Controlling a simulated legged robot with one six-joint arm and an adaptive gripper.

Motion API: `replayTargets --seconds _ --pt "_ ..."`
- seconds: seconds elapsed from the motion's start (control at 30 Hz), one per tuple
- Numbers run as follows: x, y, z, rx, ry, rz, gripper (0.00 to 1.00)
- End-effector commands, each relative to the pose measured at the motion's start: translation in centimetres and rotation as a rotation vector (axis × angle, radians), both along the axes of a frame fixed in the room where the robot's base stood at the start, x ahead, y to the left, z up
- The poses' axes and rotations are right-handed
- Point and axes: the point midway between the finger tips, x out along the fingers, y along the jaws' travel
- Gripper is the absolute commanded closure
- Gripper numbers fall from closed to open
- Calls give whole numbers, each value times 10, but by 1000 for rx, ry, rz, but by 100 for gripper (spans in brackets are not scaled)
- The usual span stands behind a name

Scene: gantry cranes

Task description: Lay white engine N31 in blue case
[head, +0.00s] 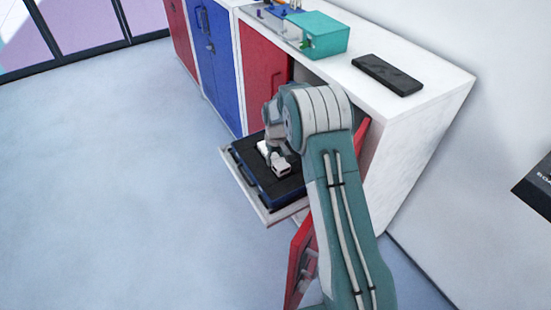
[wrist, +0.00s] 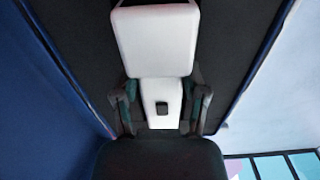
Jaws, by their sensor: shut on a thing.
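The white engine (wrist: 155,45) is a pale boxy piece with a narrower neck and a small black square on it. My gripper (wrist: 162,108) is shut on its narrow part, one finger on each side. In the head view the engine (head: 282,170) shows over the dark inside of the blue case (head: 259,185), partly hidden by my arm. The blue case lies open on a pulled-out shelf. Its blue wall (wrist: 62,75) shows in the wrist view. I cannot tell whether the engine touches the case's dark lining.
The white shelf (head: 245,190) sticks out of a cabinet with red and blue doors. An open red door (head: 300,258) stands near my arm. On the countertop are a teal box (head: 318,36) and a black flat object (head: 387,74). The floor at left is clear.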

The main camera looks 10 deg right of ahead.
Motion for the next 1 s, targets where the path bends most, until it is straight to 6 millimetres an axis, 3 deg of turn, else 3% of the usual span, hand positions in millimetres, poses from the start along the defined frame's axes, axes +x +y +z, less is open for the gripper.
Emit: replayTargets --seconds 0.27,0.3,0.37,0.8,1.0 --pt "0 0 -5 0 0 0 100" --pt "0 0 -5 0 1 0 35" --pt "0 0 -6 0 1 0 9" --pt "0 0 -3 0 1 0 9" --pt "1 0 22 0 -3 0 9"
